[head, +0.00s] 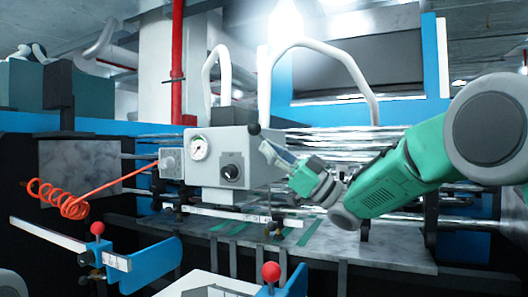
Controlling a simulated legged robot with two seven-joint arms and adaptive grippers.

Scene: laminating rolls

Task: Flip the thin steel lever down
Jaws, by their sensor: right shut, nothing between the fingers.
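A grey control box (220,158) with a round gauge (198,148) and a black dial (231,173) stands at the middle of the machine. A small black ball knob (254,129) shows at its upper right edge. It looks like the end of the thin steel lever, whose rod is too small to make out. My right gripper (268,151) is shut and empty. Its tips are just below and right of the black knob; I cannot tell whether they touch it. My left gripper is not in view.
Steel rollers (340,140) run behind my right arm. An orange coiled hose (62,199) runs to the box's left side. Two red ball knobs, left (97,228) and front (271,271), stand on blue brackets. A grey plate (370,246) lies below my right arm.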

